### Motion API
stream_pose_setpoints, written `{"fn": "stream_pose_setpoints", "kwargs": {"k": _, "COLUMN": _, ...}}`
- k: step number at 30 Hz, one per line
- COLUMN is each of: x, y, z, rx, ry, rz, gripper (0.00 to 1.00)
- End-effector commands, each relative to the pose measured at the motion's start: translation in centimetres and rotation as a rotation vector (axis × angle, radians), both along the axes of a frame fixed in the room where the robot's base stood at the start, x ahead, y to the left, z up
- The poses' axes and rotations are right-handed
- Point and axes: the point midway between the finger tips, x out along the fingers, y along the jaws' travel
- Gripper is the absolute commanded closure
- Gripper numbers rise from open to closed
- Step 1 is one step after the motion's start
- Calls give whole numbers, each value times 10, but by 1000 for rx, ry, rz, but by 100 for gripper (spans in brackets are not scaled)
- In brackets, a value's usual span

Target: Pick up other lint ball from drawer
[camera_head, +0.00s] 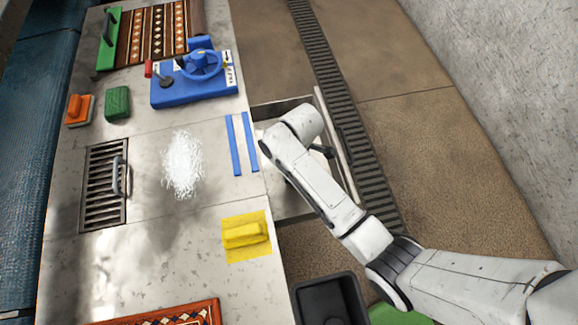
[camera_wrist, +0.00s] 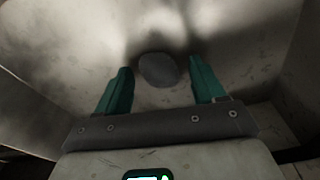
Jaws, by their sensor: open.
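In the wrist view, a dark grey rounded lump, the lint ball (camera_wrist: 158,69), lies on the metal floor of the drawer. My gripper (camera_wrist: 160,80) is open, with one teal finger on each side of the lump and a gap at both sides. I cannot tell how far above the drawer floor the fingertips are. In the head view, the open drawer (camera_head: 345,155) sticks out from the right side of the table. My arm reaches over it and hides most of its inside, including the lint ball and my fingers.
A black bin (camera_head: 330,298) stands below the drawer. Drawer walls rise around my gripper.

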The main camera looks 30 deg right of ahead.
Motion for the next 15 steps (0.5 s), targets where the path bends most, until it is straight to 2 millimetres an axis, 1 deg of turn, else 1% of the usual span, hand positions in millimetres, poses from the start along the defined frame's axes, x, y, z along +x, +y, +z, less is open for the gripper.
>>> {"fn": "stream_pose_setpoints", "kwargs": {"k": 8, "x": 0, "y": 0, "z": -3, "rx": 0, "ry": 0, "rz": 0, "gripper": 32}}
{"fn": "stream_pose_setpoints", "kwargs": {"k": 15, "x": 0, "y": 0, "z": -2, "rx": 0, "ry": 0, "rz": 0, "gripper": 55}}
